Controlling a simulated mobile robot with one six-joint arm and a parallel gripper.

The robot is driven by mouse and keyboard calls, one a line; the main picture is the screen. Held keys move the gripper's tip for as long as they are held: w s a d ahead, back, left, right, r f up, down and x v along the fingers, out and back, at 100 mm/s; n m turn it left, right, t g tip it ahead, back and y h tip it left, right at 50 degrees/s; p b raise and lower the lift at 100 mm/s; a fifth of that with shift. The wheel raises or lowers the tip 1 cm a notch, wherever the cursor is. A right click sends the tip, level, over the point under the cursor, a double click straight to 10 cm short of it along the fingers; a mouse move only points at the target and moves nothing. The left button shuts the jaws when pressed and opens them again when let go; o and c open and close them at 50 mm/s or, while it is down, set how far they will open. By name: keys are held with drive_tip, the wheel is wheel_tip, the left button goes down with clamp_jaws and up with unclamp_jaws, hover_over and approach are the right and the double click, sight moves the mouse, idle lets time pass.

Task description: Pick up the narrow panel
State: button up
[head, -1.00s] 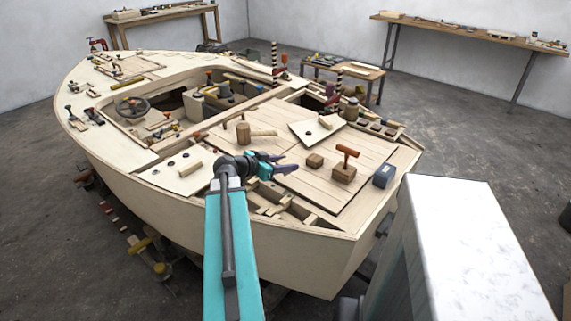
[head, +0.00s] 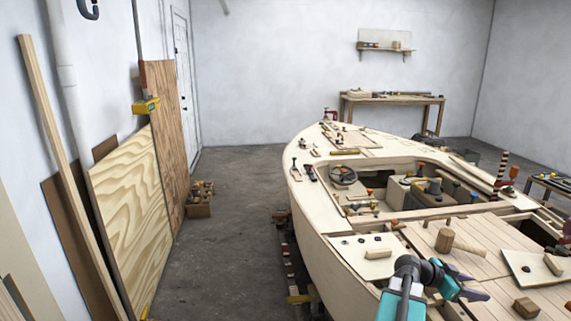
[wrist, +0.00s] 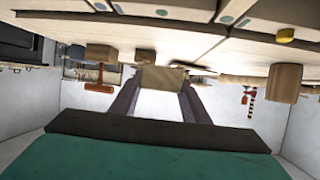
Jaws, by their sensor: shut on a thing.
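My gripper (head: 474,284) hangs over the boat's deck in the head view. In the wrist view its fingers (wrist: 163,84) close at both sides of a small tan wooden piece (wrist: 166,76). No large panel shows hanging from it. A pale panel (head: 350,258) with dark round spots and a wooden block handle lies on the deck left of my gripper. A similar panel (head: 532,279) lies to its right. A tall narrow brown panel (head: 168,112) leans against the left wall. I cannot tell which one is the narrow panel.
A wide plywood sheet (head: 132,220) and a long pale strip (head: 62,160) also lean on the left wall. A mallet (head: 446,240) and a wooden block (head: 526,307) lie near my gripper. The floor (head: 235,220) between wall and boat is mostly clear.

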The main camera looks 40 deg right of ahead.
drive_tip(key=w+a+r+n+t+h, duration=0.15)
drive_tip(key=w+a, duration=0.25)
drive_tip(key=w, duration=0.8)
drive_tip(key=w+a+r+n+t+h, duration=0.1)
drive_tip(key=w+a+r+n+t, duration=0.25)
drive_tip(key=w, duration=0.85)
drive_tip(key=w+a+r+n+t, duration=0.1)
drive_tip(key=w+a+n+t, duration=0.35)
drive_tip(key=w+a, duration=1.35)
drive_tip(key=w+a+r+n+t+y, duration=0.3)
drive_tip(key=w+a, duration=0.4)
drive_tip(key=a, duration=0.7)
drive_tip(key=w+a+r+n+t+y, duration=0.4)
drive_tip(key=w+a+n+t+y, duration=0.1)
drive_tip(key=a, duration=0.9)
drive_tip(key=w+a+r+n+t+y, duration=0.3)
drive_tip(key=w+a+n, duration=0.4)
drive_tip(key=a, duration=0.8)
drive_tip(key=shift+w+r+n+t+y, duration=0.4)
drive_tip(key=shift+w+y, duration=0.75)
drive_tip(key=shift+w, duration=0.75)
drive_tip(key=shift+a+f, duration=0.1)
drive_tip(key=shift+a, duration=0.05)
